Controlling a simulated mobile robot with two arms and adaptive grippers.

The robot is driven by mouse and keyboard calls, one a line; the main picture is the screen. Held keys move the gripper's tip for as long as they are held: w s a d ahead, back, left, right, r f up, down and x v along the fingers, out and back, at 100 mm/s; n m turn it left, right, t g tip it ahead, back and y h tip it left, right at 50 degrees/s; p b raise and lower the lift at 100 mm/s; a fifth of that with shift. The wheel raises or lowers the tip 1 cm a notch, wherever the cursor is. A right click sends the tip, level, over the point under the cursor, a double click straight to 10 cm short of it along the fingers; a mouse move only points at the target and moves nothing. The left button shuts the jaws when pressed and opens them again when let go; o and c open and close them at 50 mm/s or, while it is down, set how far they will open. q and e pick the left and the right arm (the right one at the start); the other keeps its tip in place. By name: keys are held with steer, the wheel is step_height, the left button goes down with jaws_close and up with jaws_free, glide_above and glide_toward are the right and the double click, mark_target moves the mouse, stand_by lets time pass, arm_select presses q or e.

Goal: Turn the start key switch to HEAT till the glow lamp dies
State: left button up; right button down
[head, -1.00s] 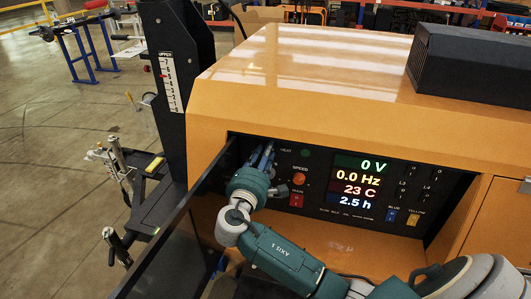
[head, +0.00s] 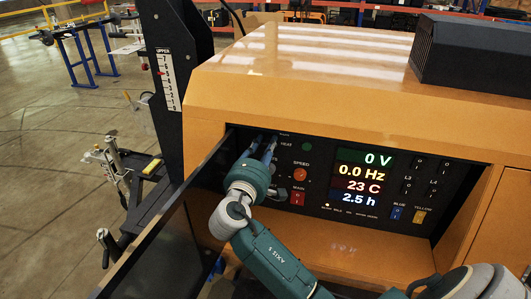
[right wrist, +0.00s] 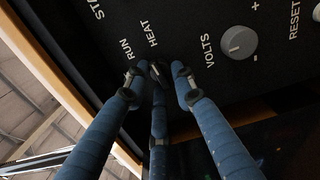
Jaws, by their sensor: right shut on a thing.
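The start key switch (right wrist: 158,70) is on the dark control panel, with the words RUN and HEAT beside it in the right wrist view. My right gripper (right wrist: 158,80) has its blue fingers closed around the switch, which they partly hide; its exact angle is hard to tell. In the head view my right gripper (head: 269,150) reaches the panel's upper left and covers the switch. A round green lamp (head: 307,147) beside the HEAT label looks dark. My left gripper is not in view.
The panel is recessed in an orange housing (head: 300,85). An open dark door (head: 165,235) stands close left of my right arm.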

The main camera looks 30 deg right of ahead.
steer(key=shift+r+m+b, duration=0.15)
steer(key=shift+m+b, duration=0.35)
steer(key=shift+m, duration=0.2)
steer(key=shift+r, duration=0.1)
steer(key=c, duration=1.7)
jaws_free()
steer(key=shift+a, duration=0.1)
steer(key=v, duration=1.2)
steer(key=shift+s, duration=0.1)
